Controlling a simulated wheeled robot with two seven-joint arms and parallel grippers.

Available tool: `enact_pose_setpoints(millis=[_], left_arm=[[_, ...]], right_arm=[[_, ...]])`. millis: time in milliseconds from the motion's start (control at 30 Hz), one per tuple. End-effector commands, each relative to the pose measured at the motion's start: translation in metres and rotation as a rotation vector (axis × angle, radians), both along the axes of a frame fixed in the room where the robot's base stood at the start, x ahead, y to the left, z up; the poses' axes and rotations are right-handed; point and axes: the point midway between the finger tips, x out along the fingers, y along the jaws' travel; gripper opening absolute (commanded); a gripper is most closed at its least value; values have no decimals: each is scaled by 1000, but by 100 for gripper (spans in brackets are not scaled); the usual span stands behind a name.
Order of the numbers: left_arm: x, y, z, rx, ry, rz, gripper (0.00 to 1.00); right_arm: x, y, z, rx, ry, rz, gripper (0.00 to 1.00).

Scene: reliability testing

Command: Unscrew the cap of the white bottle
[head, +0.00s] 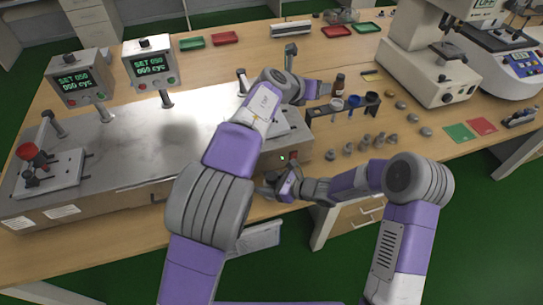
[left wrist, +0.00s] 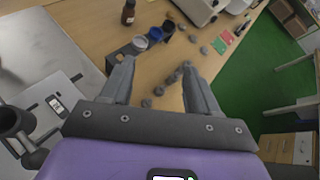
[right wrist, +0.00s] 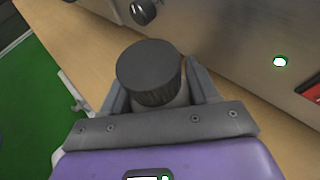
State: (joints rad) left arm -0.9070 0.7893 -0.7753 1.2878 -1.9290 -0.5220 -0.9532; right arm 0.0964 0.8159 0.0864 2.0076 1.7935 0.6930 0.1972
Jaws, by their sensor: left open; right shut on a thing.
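My right gripper (right wrist: 155,95) is shut around a round piece with a dark, ribbed cap (right wrist: 150,70) and a lighter grey part below it. Its lower end is hidden, and I cannot tell whether this is the white bottle. In the head view the right gripper (head: 272,186) is low, at the front of the steel machine. My left gripper (left wrist: 155,75) is open and empty, above the bench and pointing at a small dark rack. The rack holds a white-topped piece (left wrist: 139,43), a blue one (left wrist: 155,33) and a black one (left wrist: 169,27). No other white bottle shows clearly.
A brown bottle (head: 339,84) stands behind the rack. Several grey knobs (head: 364,142) lie to the right of it. The steel machine (head: 110,135) fills the left, with two displays (head: 150,63). A microscope (head: 430,60) stands at the right. Green floor lies beyond the bench's front edge.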

Motion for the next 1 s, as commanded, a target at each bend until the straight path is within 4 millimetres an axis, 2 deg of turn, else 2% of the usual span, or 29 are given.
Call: enact_pose_setpoints(millis=[33,167,300,433,533,700,867,1000], left_arm=[[-9,-1,-14,129,-30,-97,60],[-34,7,-47,465,-100,-385,60],[-64,30,-79,784,-138,-717,60],[-90,60,-100,1012,-133,-1014,60],[-109,82,-120,1110,-57,-1180,60],[-131,108,-135,1191,49,-1347,60],[-137,116,-145,1211,85,-1397,60],[-138,116,-163,1209,87,-1399,60]], right_arm=[[0,0,0,1,0,0,0],[0,0,0,1,0,0,0],[0,0,0,1,0,0,0],[0,0,0,1,0,0,0],[0,0,0,1,0,0,0],[0,0,0,1,-1,0,0],[0,0,0,1,0,0,0],[0,0,0,1,0,0,0]])
